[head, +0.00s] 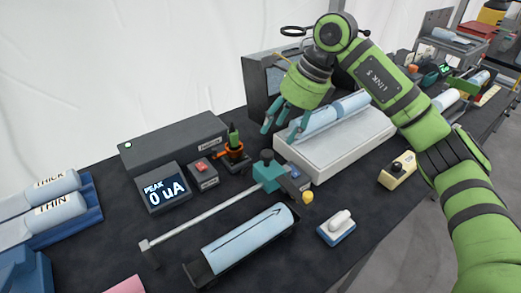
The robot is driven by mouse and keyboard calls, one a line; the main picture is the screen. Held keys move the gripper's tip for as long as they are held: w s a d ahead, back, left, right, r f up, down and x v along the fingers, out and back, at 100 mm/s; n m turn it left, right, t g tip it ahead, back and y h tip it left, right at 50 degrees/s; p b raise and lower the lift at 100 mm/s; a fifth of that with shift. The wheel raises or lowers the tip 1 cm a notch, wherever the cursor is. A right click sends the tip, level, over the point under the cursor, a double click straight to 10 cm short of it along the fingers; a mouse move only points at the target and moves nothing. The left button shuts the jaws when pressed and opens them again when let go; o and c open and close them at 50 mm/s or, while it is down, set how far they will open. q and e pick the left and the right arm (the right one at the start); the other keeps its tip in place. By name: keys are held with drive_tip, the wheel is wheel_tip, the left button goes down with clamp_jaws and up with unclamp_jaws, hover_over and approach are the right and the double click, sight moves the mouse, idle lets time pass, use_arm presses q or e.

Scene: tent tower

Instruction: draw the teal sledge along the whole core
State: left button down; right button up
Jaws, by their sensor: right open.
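The teal sledge (267,170) sits at the far right end of a thin metal rail (205,216). A grey arm with a yellow knob (308,197) reaches from it toward the front right. A light-blue core (250,236) with a dark arrow drawn along it lies in a black cradle (203,276), in front of the rail. My right gripper (282,127) is open and empty, pointing down. It is above and behind the sledge, near the left end of a white tray, apart from the sledge. My left gripper is not in view.
A meter (163,195) reads "PEAK 0 uA". A red-button box (203,174) and an orange-ringed holder (233,150) stand behind the rail. The white tray (340,153) holds light-blue cylinders. A white-topped pad (338,226) lies right of the core. THICK and THIN cylinders (55,214) lie left.

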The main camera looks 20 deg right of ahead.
sight(268, 153)
drive_tip(key=f, duration=0.1)
drive_tip(key=a+f, duration=0.1)
drive_tip(key=f+p, duration=0.1)
drive_tip(key=shift+s+a+f, duration=0.15)
drive_tip(key=shift+s+f, duration=0.05)
drive_tip(key=shift+s, duration=0.1)
drive_tip(key=p+x, duration=0.1)
drive_tip(key=x, duration=0.2)
drive_tip(key=shift+f, duration=0.2)
drive_tip(key=shift+w+a+f, duration=0.1)
drive_tip(key=shift+w, duration=0.05)
clamp_jaws()
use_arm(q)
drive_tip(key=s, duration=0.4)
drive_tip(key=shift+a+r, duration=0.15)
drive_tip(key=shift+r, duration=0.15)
use_arm(e)
drive_tip(key=shift+a, duration=0.1)
